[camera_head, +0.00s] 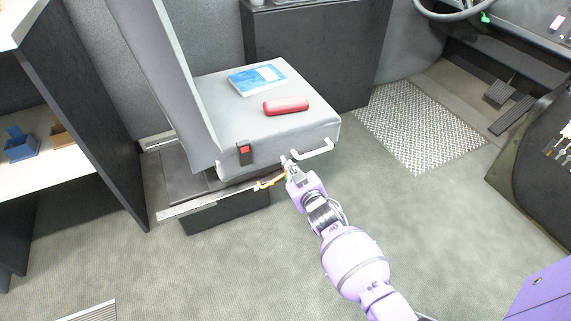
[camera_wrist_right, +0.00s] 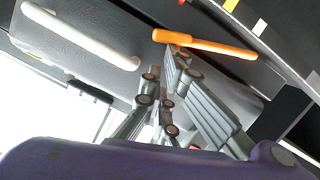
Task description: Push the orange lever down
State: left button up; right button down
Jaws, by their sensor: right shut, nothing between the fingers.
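The orange lever (camera_head: 268,183) sticks out from under the front edge of the grey seat in the head view. It also shows in the right wrist view (camera_wrist_right: 205,43) as an orange bar just beyond my fingertips. My right gripper (camera_head: 287,163) is shut and empty, close beside the lever's end at the seat front. In the right wrist view its fingers (camera_wrist_right: 165,75) point toward the lever; whether they touch it I cannot tell. My left gripper is in neither view.
A white handle (camera_head: 313,151) is on the seat's front right, near my gripper. The grey seat (camera_head: 225,115) holds a blue book (camera_head: 257,79) and a red case (camera_head: 286,106). A red buckle (camera_head: 244,152) hangs at the seat's edge. The floor (camera_head: 440,230) to the right is clear.

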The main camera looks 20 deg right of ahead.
jog(key=shift+w+d+f+m+y+b, duration=0.15)
jog(key=shift+d+f+m, duration=0.25)
jog(key=shift+f, duration=0.25)
jog(key=shift+s+d+f+m+y+b, duration=0.1)
jog(key=shift+d+f+m+y, duration=0.1)
jog(key=shift+d+f+m, duration=0.35)
jog(key=shift+w+d+f+m+y+b, duration=0.15)
jog(key=shift+d+f+m, duration=0.1)
jog(key=shift+f, duration=0.55)
jog(key=shift+s, duration=0.15)
jog(key=v, duration=1.2)
jog(key=shift+r, duration=0.15)
